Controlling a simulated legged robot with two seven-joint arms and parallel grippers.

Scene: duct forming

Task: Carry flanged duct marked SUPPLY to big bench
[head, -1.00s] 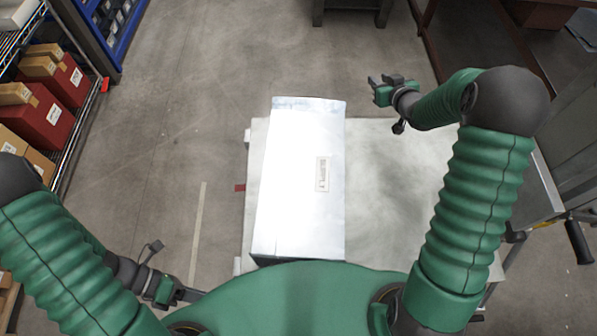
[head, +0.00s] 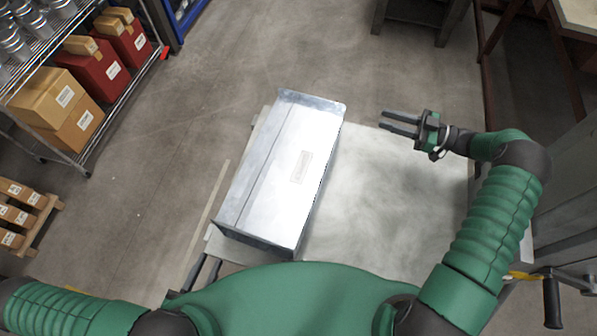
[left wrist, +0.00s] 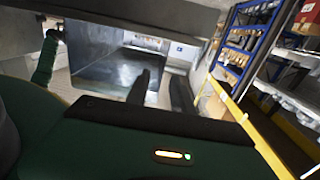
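A long silver sheet-metal duct (head: 285,165) with a flange at its far end lies on a pale-topped table (head: 385,200). A small label is on its upper face, too faint to read. My right gripper (head: 400,122) is open and empty, over the table's far right part, apart from the duct. My left gripper (head: 203,272) shows two separated dark fingers low at the table's near left edge, just short of the duct's near end. In the left wrist view its fingers (left wrist: 160,92) are apart in front of the duct's dark open end (left wrist: 112,68).
Shelving with cardboard and red boxes (head: 95,70) stands at the left, and a pallet with small boxes (head: 22,210) is below it. Dark bench legs (head: 420,20) stand at the far side. A black handle (head: 552,303) is at the lower right. The floor left of the table is clear.

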